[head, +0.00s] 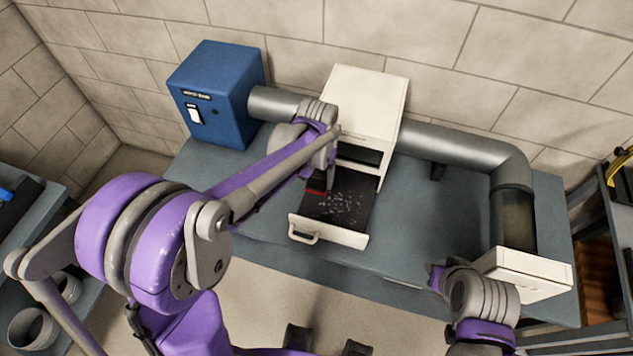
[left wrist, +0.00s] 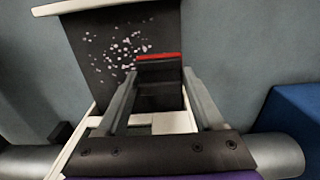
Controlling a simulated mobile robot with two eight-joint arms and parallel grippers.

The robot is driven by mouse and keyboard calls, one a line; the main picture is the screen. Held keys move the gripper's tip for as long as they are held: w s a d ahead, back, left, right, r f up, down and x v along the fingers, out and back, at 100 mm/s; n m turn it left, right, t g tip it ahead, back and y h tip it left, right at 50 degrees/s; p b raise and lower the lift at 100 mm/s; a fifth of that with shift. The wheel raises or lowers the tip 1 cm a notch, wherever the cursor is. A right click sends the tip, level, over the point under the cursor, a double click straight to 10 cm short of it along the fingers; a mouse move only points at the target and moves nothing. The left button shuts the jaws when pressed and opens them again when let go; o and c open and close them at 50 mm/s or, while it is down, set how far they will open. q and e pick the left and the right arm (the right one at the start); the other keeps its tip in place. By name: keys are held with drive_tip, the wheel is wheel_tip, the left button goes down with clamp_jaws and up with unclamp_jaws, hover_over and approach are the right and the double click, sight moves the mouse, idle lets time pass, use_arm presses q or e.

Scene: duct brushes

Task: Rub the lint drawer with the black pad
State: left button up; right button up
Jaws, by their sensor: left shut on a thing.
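The lint drawer (head: 355,236) is pulled out of the white housing (head: 372,100). Its dark floor carries scattered pale lint specks, also plain in the left wrist view (left wrist: 88,60). My left gripper (head: 318,184) is over the drawer's left part, shut on the black pad, which shows a red strip (head: 316,191). In the left wrist view the black pad (left wrist: 158,72) sits between the fingers, beside the lint patch. I cannot tell whether it touches the drawer floor. My right gripper (head: 437,278) is at the lower right, away from the drawer; its jaws are unclear.
A blue box (head: 213,95) stands left of the housing, joined by a grey pipe. Another pipe (head: 465,148) runs right and bends down to a white box (head: 525,270). The grey bench (head: 440,215) is clear right of the drawer. A shelf stands at far right.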

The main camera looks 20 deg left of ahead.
use_arm(q)
wheel_tip(320, 180, up, 2)
drive_tip(key=shift+w+a+p, duration=0.1)
drive_tip(key=shift+a+p, duration=0.05)
drive_tip(key=shift+p, duration=0.2)
drive_tip(key=shift+r+p, duration=0.4)
drive_tip(key=shift+r, duration=0.5)
use_arm(e)
wheel_tip(320, 180, up, 2)
drive_tip(key=shift+r, duration=0.25)
use_arm(q)
drive_tip(key=shift+f, duration=0.1)
